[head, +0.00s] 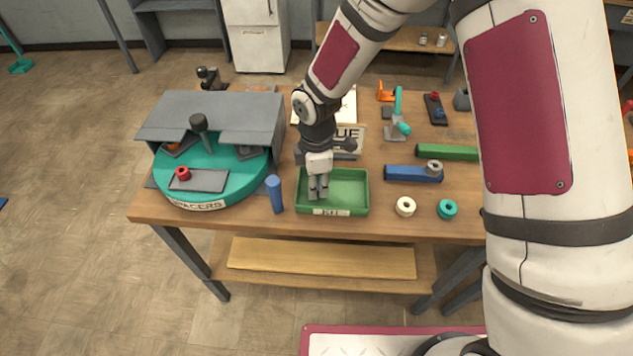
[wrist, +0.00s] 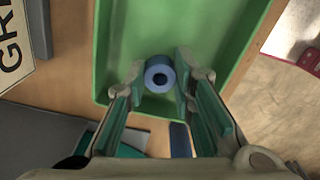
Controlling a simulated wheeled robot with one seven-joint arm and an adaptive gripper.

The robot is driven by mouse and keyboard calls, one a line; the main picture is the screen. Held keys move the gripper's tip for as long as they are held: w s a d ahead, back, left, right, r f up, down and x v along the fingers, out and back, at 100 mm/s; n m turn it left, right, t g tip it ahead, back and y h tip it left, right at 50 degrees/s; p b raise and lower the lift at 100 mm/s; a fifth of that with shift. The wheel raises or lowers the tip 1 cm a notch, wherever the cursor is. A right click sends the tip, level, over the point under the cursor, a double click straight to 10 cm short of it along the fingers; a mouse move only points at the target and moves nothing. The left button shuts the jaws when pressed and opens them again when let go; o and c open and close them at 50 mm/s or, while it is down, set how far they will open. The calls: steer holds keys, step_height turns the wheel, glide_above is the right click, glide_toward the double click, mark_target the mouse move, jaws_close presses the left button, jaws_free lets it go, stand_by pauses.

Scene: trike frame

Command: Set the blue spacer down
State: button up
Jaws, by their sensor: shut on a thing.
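My gripper (head: 318,190) points down inside the left part of the green tray (head: 352,174) on the workbench. In the wrist view my gripper (wrist: 158,84) has its two fingers on either side of the blue spacer (wrist: 160,72), a short ring with a dark hole, and is shut on it. The spacer is over the tray floor (wrist: 180,30), near one tray wall. I cannot tell if it touches the floor. In the head view the fingers hide the spacer.
Further left is a teal turntable (head: 212,190) labelled SPACERS, partly under a grey cover (head: 225,112). A cream ring (head: 405,206) and a teal ring (head: 447,209) lie right of the tray, near a blue bar (head: 405,174).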

steer(key=o, duration=0.4)
steer(key=shift+f, duration=0.15)
steer(key=o, duration=0.4)
step_height(320, 180, up, 12)
steer(key=shift+r, duration=0.2)
